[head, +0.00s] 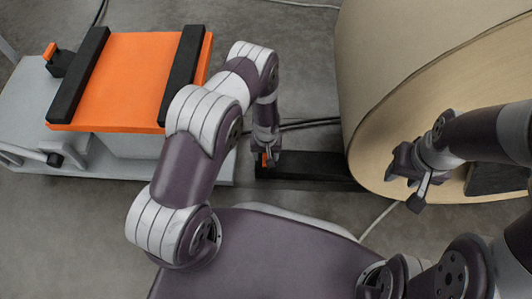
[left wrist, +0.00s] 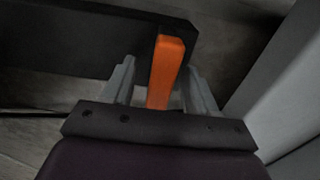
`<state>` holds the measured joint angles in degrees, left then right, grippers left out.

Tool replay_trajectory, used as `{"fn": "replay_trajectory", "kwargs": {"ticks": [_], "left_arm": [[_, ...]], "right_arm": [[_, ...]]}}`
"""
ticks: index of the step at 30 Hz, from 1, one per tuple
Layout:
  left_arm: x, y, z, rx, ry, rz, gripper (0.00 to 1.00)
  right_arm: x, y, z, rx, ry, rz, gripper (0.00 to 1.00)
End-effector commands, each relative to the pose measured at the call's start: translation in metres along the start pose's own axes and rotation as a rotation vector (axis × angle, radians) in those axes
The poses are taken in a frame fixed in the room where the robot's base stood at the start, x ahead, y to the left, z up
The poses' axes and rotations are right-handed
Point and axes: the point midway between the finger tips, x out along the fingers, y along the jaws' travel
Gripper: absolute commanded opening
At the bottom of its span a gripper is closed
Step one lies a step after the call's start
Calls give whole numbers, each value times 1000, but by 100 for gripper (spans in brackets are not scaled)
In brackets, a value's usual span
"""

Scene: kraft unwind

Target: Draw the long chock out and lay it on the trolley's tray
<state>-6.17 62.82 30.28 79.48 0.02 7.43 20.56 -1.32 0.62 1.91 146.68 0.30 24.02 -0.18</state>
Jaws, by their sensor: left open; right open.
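The long chock (head: 315,168) is a black bar on the floor, its right end running under the large roll. Its orange grip (head: 264,159) stands at the left end. My left gripper (head: 266,160) is down at that end. In the left wrist view, the orange grip (left wrist: 166,72) is between the open fingers (left wrist: 160,88), and the black chock (left wrist: 75,40) lies beyond. My right gripper (head: 408,178) is open beside the roll's end face. The grey trolley (head: 28,105) at left carries an orange top (head: 130,80) with a black bar along each side.
The big kraft roll (head: 400,60) fills the upper right. A black block (head: 495,179) shows at the right edge by its end face. Dark cables (head: 308,124) lie on the floor behind the chock. Bare grey floor (head: 290,60) lies between trolley and roll.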

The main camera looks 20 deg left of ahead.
Motion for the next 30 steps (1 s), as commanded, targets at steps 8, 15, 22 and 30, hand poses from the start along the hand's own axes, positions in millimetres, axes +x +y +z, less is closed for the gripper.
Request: {"fn": "replay_trajectory", "kwargs": {"ticks": [8, 15, 22, 30], "left_arm": [[-13, 0, 0, 0, 1, 0, 58], [-70, 0, -1, 0, 2, 1, 58], [-113, 0, 0, 0, 1, 0, 58], [-127, 0, 0, 0, 0, 0, 58]], "right_arm": [[-10, 0, -1, 0, 0, 0, 43], [-49, 0, -6, 0, 0, 0, 43], [-74, 0, -9, 0, 0, 0, 43], [-80, 0, -10, 0, 0, 0, 43]]}}
